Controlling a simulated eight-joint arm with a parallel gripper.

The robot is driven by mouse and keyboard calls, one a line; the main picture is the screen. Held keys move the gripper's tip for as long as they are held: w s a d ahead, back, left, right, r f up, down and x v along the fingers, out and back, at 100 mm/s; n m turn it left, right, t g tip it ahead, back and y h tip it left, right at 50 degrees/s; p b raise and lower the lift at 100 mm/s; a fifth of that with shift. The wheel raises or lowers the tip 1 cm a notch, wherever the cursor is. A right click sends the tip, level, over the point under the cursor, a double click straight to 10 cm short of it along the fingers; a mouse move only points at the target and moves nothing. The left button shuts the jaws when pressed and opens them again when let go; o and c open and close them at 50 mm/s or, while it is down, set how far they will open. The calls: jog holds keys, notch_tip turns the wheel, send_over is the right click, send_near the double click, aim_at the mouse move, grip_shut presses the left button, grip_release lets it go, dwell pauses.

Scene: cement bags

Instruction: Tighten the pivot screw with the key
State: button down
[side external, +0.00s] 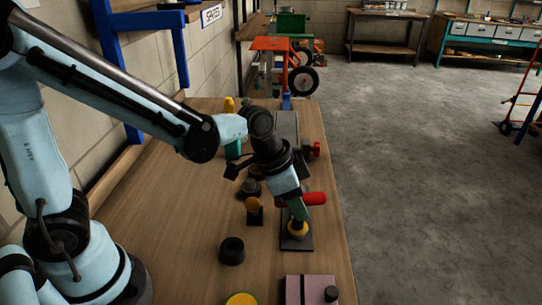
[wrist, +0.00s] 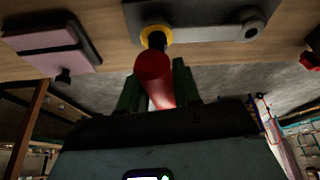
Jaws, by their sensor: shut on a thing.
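The key has a red handle (side external: 315,198), which sticks out to the right beside my gripper (side external: 298,212). In the wrist view, the red handle (wrist: 153,78) shows between the two green fingers of my gripper (wrist: 157,88), which is shut on the key. A short dark shaft at the handle's far end meets a yellow ring (wrist: 156,33) on a dark plate (wrist: 200,20). The ring (side external: 297,229) and plate (side external: 298,243) also show in the side view, right under the fingertips. The pivot screw itself is hidden there; I cannot tell how deep the key sits.
A pink block with a dark strip (side external: 309,290) stands nearer the front edge. A grey device with a red knob (side external: 314,149) lies behind. The wooden bench is clear at left.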

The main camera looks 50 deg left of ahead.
dwell(0.7)
jog(key=shift+w, duration=0.1)
dwell(0.5)
jog(key=shift+s, duration=0.2)
dwell(1.3)
jog(key=shift+w, duration=0.2)
jog(key=shift+s, duration=0.2)
dwell(1.6)
jog(key=shift+w, duration=0.2)
dwell(0.6)
jog(key=shift+s+r, duration=0.1)
jog(key=shift+r, duration=0.65)
dwell(1.6)
